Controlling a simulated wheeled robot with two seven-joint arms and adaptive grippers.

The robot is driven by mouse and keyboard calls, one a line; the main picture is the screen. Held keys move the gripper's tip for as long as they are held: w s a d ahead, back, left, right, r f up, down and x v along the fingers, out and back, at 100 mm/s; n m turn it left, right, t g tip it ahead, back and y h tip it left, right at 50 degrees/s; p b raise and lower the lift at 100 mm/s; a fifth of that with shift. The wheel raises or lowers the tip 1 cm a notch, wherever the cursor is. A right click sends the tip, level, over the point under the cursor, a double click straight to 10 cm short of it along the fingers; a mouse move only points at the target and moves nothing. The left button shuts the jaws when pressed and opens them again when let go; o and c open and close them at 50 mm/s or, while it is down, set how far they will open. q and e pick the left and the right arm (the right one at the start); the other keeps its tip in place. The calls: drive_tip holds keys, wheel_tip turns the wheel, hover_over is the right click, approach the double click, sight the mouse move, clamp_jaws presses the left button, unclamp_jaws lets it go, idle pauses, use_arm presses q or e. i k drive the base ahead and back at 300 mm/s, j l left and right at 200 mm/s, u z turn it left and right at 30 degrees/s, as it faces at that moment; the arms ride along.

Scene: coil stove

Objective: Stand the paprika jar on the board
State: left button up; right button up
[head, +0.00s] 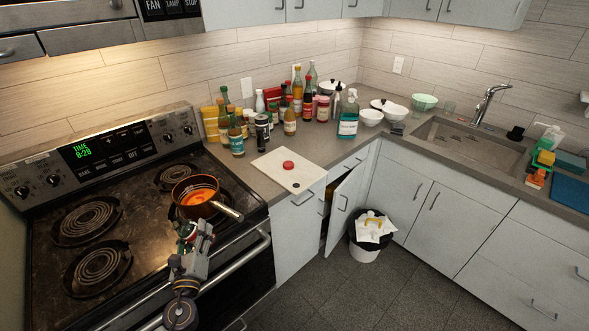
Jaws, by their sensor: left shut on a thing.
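My left gripper (189,232) is at the front edge of the stove, just below the pan in the picture. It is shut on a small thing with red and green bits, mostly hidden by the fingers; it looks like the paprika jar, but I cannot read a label. The pale cutting board (273,164) lies on the counter right of the stove, beyond and right of the gripper. A round red thing like a lid (288,165) and a small dark spot are on the board. My right gripper is not in view.
Several bottles and jars (263,132) crowd the counter behind the board. A lower cabinet door (343,208) stands open. The board's front half is mostly clear.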

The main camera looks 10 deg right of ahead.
sight(297, 173)
drive_tip(key=l+z, duration=0.15)
drive_tip(key=l, duration=0.5)
drive_tip(key=i+l, duration=0.25)
drive_tip(key=i+l+u, duration=0.1)
drive_tip(key=l, duration=0.3)
drive_tip(key=i+l+u, duration=0.1)
drive_tip(key=i+l, duration=0.25)
